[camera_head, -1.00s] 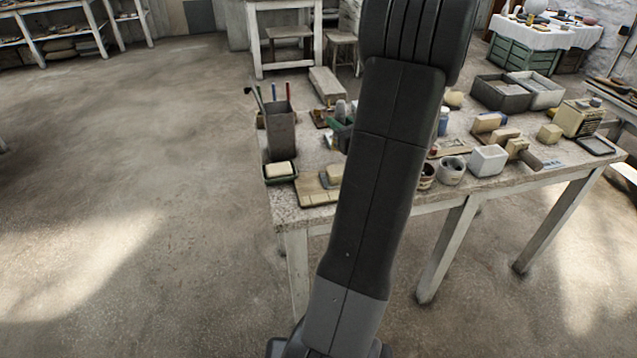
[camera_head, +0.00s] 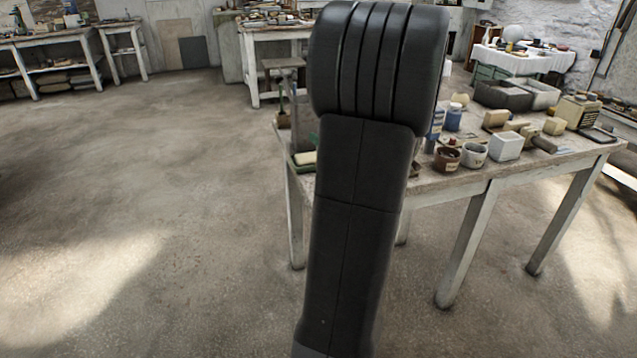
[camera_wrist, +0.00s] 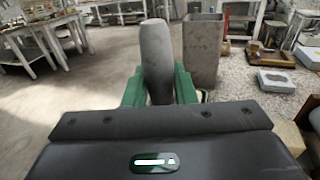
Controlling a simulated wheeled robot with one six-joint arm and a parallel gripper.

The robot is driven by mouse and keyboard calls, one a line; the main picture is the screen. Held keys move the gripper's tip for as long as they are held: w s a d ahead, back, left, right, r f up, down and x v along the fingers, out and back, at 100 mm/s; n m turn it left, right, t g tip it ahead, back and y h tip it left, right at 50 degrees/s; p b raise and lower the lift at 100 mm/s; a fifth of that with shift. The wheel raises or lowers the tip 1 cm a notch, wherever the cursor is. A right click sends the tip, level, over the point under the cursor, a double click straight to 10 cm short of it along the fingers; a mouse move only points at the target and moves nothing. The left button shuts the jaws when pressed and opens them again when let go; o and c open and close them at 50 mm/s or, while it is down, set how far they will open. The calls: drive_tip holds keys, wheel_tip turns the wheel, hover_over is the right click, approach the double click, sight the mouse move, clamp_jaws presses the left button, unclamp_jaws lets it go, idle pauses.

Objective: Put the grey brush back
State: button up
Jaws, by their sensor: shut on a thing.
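My gripper (camera_wrist: 159,88) has green fingers, seen in the wrist view. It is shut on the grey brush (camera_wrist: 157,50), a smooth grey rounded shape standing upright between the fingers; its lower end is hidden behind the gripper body. A tall grey square pot (camera_wrist: 203,50) stands just right of the brush in the picture, beyond the fingers. I cannot tell the gap between them. In the head view my arm hides the gripper, the brush and most of the pot.
The worktable (camera_head: 455,182) holds a brown pot (camera_head: 447,158), a white pot (camera_head: 474,154), a white block (camera_head: 506,146) and blue-labelled containers (camera_head: 453,118). A pale box (camera_wrist: 276,81) lies right of the pot in the wrist view. The floor left of the table is clear.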

drive_tip(key=shift+f+b, duration=0.75)
drive_tip(key=shift+f, duration=2.75)
drive_tip(key=shift+f, duration=0.1)
drive_tip(key=shift+f, duration=0.15)
drive_tip(key=o, duration=1)
drive_tip(key=shift+r, duration=0.25)
drive_tip(key=p+v, duration=0.1)
drive_tip(key=v, duration=1.1)
